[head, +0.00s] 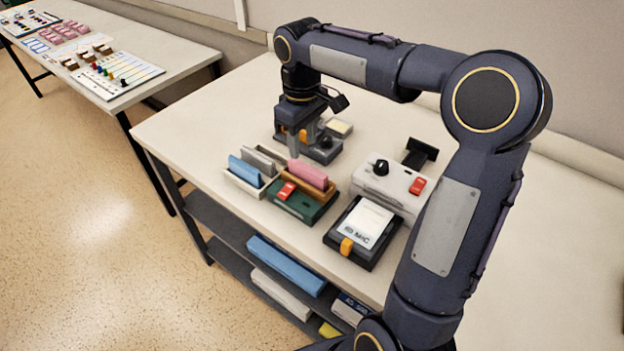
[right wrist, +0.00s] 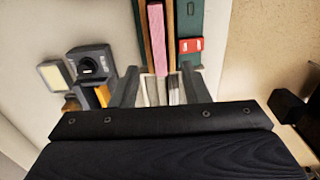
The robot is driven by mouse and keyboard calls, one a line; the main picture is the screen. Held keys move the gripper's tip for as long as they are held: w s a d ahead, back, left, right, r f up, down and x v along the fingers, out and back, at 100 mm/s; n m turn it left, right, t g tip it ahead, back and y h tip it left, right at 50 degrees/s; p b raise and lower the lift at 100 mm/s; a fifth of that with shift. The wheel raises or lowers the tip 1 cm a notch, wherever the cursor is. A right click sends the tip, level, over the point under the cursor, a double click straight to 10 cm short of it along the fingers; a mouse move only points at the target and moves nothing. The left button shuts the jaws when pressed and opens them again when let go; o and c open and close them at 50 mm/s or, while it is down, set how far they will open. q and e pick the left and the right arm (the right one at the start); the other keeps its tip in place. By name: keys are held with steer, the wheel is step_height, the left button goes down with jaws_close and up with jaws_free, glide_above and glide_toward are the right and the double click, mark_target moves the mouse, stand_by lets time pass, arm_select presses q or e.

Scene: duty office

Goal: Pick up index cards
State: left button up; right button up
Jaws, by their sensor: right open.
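No thing is labelled as index cards. Upright card-like stacks stand near the front of the table: a blue one (head: 246,171) in a white tray, a grey one (head: 262,158), and a pink one (head: 308,173) between wooden sides on a green base (head: 309,211). My right gripper (head: 300,148) points down just behind these stacks, open. In the right wrist view, the gripper's fingers (right wrist: 158,88) stand either side of narrow whitish and grey edges, with the pink stack (right wrist: 156,38) beyond. I cannot tell whether the fingers touch anything. My left gripper is not in view.
A red switch (head: 287,190) sits on the green base. A dark device (head: 324,148) and a cream pad (head: 340,128) stand beside the gripper. A white box with a black knob (head: 393,184) and a labelled black tray (head: 345,246) are to the right. The table's back left is clear.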

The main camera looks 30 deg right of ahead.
mark_target(308, 166)
steer(key=shift+w+f, duration=0.1)
steer(key=shift+f, duration=0.3)
steer(key=f, duration=0.2)
steer(key=s+f, duration=0.1)
steer(key=f, duration=0.3)
steer(key=shift+s+d+f, duration=0.1)
steer(key=shift+s+d, duration=0.05)
steer(key=shift+d, duration=0.1)
steer(key=shift+f, duration=0.4)
